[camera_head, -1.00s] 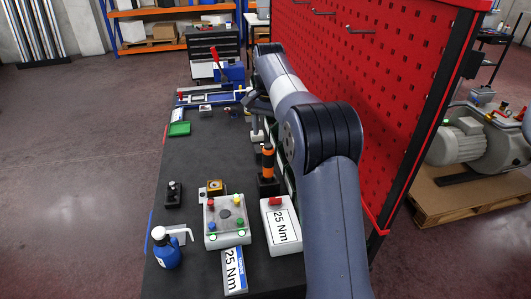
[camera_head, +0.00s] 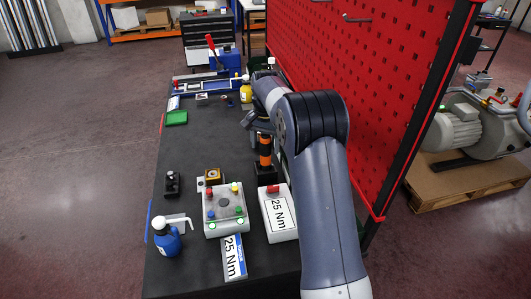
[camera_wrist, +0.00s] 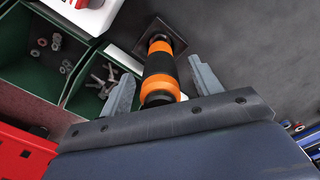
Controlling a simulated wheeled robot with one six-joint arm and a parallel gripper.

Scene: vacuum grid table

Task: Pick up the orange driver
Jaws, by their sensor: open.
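The orange driver (camera_head: 265,150) has an orange and black handle and stands upright in a dark square holder (camera_head: 267,174) near the right side of the table. In the wrist view the driver (camera_wrist: 160,75) lies between the two open fingers of my gripper (camera_wrist: 163,85), with a gap on each side. The holder (camera_wrist: 173,42) also shows there, beyond the handle. My gripper (camera_head: 260,122) is partly hidden by my arm in the head view and is at the top of the driver. The driver's lower end is hidden in the holder.
A white box labelled 25 Nm (camera_head: 278,213) stands just in front of the holder. A grey fixture (camera_head: 225,209) with coloured knobs and a blue bottle (camera_head: 165,239) are to the left. Green bins (camera_wrist: 85,80) with small hardware are beside the driver. The red pegboard (camera_head: 365,100) bounds the right.

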